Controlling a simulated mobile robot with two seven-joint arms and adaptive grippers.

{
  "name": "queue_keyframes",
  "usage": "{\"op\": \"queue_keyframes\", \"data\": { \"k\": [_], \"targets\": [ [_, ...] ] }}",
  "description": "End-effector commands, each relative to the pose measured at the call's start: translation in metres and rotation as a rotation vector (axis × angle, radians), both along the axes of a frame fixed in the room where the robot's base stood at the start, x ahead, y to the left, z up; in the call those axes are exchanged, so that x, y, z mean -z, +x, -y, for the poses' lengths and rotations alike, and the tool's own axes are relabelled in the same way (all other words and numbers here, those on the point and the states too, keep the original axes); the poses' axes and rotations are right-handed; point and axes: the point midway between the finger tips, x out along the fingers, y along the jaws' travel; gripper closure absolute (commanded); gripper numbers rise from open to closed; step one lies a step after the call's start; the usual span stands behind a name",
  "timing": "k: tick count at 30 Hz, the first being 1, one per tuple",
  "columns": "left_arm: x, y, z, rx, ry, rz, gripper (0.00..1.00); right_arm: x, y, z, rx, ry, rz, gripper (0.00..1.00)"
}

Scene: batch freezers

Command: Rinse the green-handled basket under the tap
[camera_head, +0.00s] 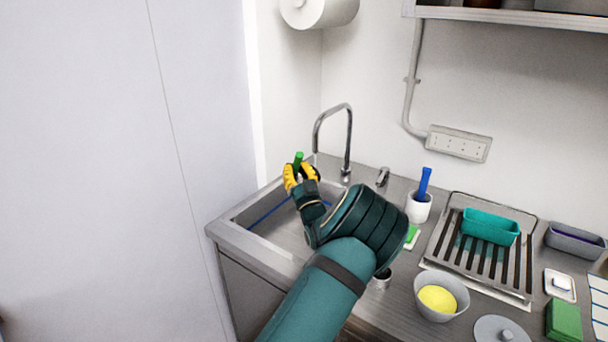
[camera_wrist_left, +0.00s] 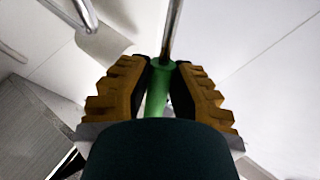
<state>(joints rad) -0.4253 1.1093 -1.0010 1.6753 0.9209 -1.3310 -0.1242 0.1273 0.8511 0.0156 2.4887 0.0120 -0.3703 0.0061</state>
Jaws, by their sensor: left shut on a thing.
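My left gripper (camera_head: 301,172) is over the sink, shut on the green handle of the basket (camera_head: 298,157). In the left wrist view, the yellow fingers of the left gripper (camera_wrist_left: 160,88) press on both sides of the green handle (camera_wrist_left: 157,92), and a thin metal rod runs on from it. The basket's bowl does not show in either view. The curved metal tap (camera_head: 349,130) stands behind the sink, right of the gripper and apart from it. The sink (camera_head: 240,237) is partly hidden by my left arm. No water shows. My right gripper is out of view.
Right of the sink are a white cup with a blue-handled tool (camera_head: 419,210), a bowl with a yellow thing (camera_head: 441,294), a drying rack (camera_head: 476,281) holding a teal tub (camera_head: 490,227), and a green sponge (camera_head: 563,320). A wall (camera_head: 110,180) is at left.

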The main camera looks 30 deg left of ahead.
Motion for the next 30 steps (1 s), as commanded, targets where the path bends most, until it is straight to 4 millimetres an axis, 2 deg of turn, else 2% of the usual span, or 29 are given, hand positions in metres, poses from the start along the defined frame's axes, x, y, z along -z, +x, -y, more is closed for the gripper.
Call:
{"op": "queue_keyframes", "data": {
  "k": [15,30],
  "targets": [
    [0.000,-0.033,0.013,0.000,-0.001,0.000,1.00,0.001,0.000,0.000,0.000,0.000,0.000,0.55],
    [0.000,-0.035,0.013,0.001,0.000,0.001,1.00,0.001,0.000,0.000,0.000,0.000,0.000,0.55]
  ]
}}
